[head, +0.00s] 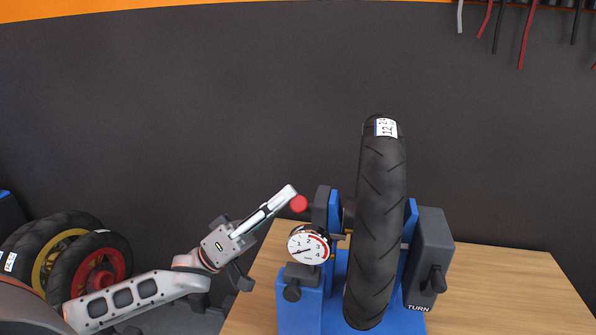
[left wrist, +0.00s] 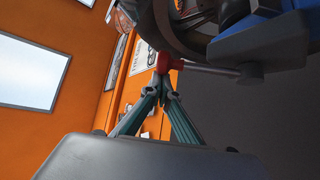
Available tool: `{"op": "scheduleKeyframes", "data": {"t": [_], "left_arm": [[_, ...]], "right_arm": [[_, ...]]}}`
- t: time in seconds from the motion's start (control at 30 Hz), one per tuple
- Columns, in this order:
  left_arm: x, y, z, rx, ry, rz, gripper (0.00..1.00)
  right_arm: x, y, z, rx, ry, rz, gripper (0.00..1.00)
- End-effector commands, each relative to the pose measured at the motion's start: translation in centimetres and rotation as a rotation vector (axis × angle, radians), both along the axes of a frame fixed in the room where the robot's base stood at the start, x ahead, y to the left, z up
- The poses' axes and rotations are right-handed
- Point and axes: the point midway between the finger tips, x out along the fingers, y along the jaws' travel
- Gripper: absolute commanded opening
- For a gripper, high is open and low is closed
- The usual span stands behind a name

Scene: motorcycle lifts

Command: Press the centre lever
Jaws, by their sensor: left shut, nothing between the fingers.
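The lever's red knob (head: 299,203) shows in the head view left of the blue wheel stand (head: 300,308). My left gripper (head: 287,193) is shut and empty. Its fingertips are right beside the red knob, at its upper left in the head view. In the left wrist view the closed fingertips (left wrist: 163,80) overlap the knob's lower edge; whether they touch is unclear. My right gripper is not in view.
A black tyre (head: 376,230) stands upright in the stand. A dial gauge (head: 309,248) and a dark box marked TURN (head: 430,260) flank it. The wooden bench (head: 510,285) is clear at right. Spare wheels (head: 98,272) stand at lower left.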

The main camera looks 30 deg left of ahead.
Motion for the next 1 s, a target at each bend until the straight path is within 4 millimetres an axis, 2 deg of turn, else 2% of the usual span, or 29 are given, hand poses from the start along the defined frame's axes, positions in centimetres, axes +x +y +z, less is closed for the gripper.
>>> {"op": "scheduleKeyframes", "data": {"t": [0.03, 0.27, 0.87, 1.0], "left_arm": [[-0.1, 0.0, -1.0, 0.008, -0.018, 0.0, 0.0], [-0.8, -0.2, -1.2, 0.028, -0.104, 0.0, 0.0], [-1.1, -0.4, -1.3, 0.038, -0.135, -0.001, 0.0], [-1.1, -0.3, -0.8, 0.039, -0.137, 0.0, 0.0]], "right_arm": [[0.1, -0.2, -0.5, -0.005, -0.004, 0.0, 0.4], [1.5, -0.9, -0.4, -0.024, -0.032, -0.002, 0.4], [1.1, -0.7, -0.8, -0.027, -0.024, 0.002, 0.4], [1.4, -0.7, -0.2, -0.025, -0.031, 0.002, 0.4]]}}
